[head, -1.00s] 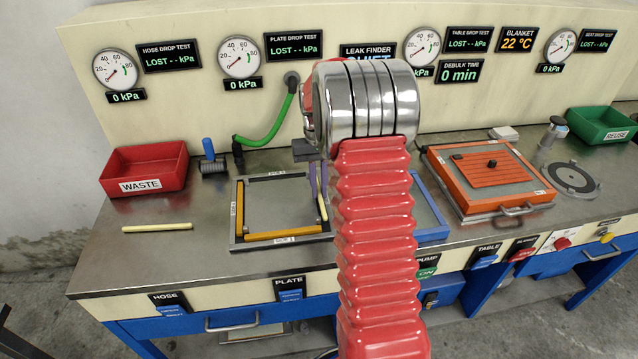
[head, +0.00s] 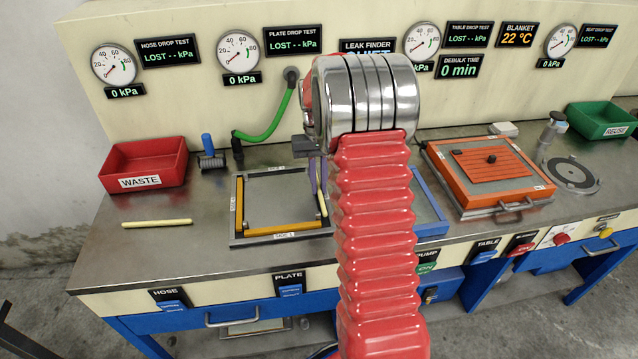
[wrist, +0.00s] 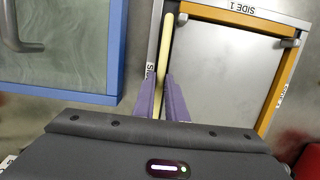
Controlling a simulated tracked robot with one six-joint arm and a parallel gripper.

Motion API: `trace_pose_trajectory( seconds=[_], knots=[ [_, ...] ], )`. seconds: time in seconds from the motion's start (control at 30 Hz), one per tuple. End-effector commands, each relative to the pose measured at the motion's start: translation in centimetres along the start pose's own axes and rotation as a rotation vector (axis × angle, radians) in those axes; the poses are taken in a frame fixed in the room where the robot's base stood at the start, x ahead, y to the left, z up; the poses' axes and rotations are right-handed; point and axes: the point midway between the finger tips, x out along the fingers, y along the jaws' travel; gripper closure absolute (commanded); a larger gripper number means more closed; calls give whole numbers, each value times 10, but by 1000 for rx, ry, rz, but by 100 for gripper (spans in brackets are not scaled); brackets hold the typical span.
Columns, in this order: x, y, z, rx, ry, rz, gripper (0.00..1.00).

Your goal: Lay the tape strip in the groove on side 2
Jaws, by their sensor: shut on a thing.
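My gripper (head: 318,178), with purple fingers, is shut on a pale yellow tape strip (head: 323,205). In the wrist view my gripper (wrist: 163,80) pinches the strip (wrist: 168,45) near one end; it runs lengthwise along one side of the square plate (wrist: 215,70). That side is at the right in the head view. Its label is mostly hidden by a finger. The strip lies over or in the dark groove there; I cannot tell whether it is seated. The plate's frame (head: 237,240) has orange strips on side 1 at the front and on the left side.
Another pale yellow strip (head: 157,223) lies on the bench at left. A red waste bin (head: 145,163) and a blue-handled roller (head: 209,155) stand behind it. A blue frame (head: 428,205) is close right of the plate. An orange press table (head: 487,175) stands farther right.

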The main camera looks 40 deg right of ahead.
Motion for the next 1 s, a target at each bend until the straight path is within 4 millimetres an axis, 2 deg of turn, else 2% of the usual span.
trace_pose_trajectory(
  seconds=[0.4, 0.43, 0.7, 1.0],
  knots=[
    [4, -1, 0, -1, -1, 0, 100],
    [4, -1, 0, -1, -1, 0, 87],
    [4, -2, 0, -2, -2, -1, 68],
    [5, -3, 0, -2, -3, -2, 67]
  ],
)
